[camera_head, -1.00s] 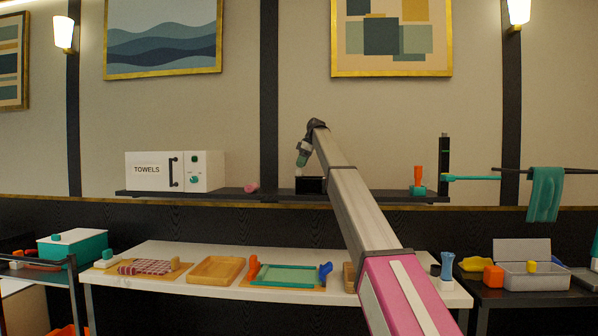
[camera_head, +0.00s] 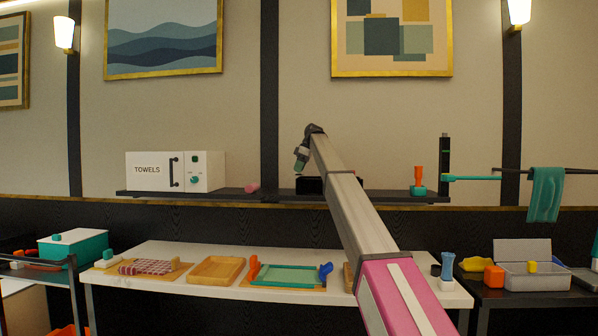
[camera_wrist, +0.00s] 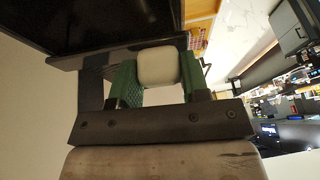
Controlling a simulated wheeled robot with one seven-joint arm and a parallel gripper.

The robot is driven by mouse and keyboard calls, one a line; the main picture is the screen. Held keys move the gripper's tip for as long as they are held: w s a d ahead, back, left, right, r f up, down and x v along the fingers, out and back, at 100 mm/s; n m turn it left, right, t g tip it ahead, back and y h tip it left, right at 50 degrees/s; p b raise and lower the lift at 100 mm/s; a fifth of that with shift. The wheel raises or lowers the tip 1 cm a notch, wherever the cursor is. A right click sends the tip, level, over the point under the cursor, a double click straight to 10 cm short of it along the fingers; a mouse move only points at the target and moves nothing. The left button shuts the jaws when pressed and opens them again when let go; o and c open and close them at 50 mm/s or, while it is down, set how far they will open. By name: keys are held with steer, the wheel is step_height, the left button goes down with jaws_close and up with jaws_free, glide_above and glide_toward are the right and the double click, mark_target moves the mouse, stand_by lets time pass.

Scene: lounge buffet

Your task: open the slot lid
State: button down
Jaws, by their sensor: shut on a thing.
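A small black box (camera_head: 316,186) sits on the wall shelf, partly behind my arm. I take it to be the slot box; its lid cannot be made out clearly in the head view. My gripper (camera_head: 299,168) is at the box's upper left, pointing down. In the wrist view my gripper's green fingers (camera_wrist: 158,78) are closed on a white rounded knob (camera_wrist: 158,66). A dark bar and a large dark panel (camera_wrist: 90,22) lie beyond the knob. How the knob joins them is hidden.
The dark shelf (camera_head: 228,195) also carries a white TOWELS cabinet (camera_head: 150,170), a pink piece (camera_head: 252,188) and an orange-and-teal item (camera_head: 418,182). A teal bar (camera_head: 470,178) juts out at right. The white table (camera_head: 215,292) below holds trays. The shelf between pink piece and box is clear.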

steer(key=shift+w+r+g, duration=0.15)
steer(key=shift+r+g, duration=0.15)
steer(key=shift+r, duration=0.1)
steer(key=c, duration=0.6)
jaws_free()
